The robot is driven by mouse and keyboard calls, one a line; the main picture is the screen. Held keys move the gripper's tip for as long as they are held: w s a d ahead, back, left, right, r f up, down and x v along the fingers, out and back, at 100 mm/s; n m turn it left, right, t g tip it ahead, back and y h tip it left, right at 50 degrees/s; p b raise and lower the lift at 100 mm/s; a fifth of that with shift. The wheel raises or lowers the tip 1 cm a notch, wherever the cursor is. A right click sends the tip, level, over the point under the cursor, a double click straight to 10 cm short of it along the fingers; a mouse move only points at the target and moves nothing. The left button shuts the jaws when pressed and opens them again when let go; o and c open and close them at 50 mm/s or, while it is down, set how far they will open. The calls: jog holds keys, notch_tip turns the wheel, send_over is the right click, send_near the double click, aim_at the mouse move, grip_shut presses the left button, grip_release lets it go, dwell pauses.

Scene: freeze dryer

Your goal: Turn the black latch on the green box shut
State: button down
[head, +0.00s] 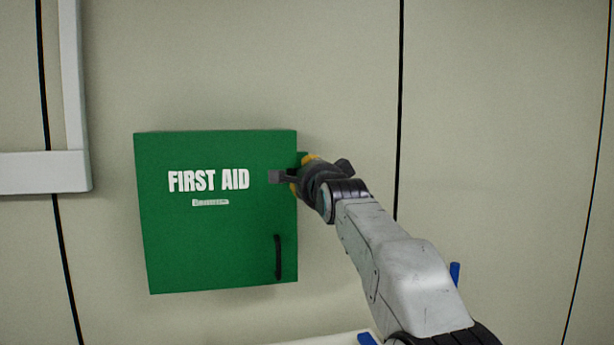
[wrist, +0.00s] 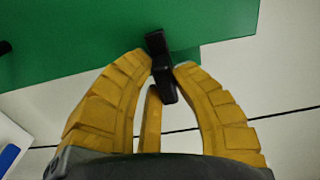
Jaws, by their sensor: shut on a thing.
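The green box (head: 215,245) with white FIRST AID lettering is on the wall, left of the middle in the head view. Its front looks closed. The black latch (head: 279,177) is at the box's right edge, beside the lettering. In the wrist view the latch (wrist: 158,52) stands out at the edge of the green box (wrist: 75,35). My gripper (head: 298,178) reaches it from the right. Its yellow fingers (wrist: 163,68) are closed around the latch, one on each side. My gripper hides part of the latch in the head view.
A black handle (head: 278,257) is low on the box's front, at the right. A pale frame (head: 45,172) is on the wall to the left. The panelled wall (head: 490,130) to the right is bare.

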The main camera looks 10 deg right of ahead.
jog(key=shift+m, duration=0.3)
jog(key=shift+r, duration=0.1)
jog(key=c, duration=1)
grip_release()
jog(key=shift+s, duration=0.1)
jog(key=shift+s, duration=5.9)
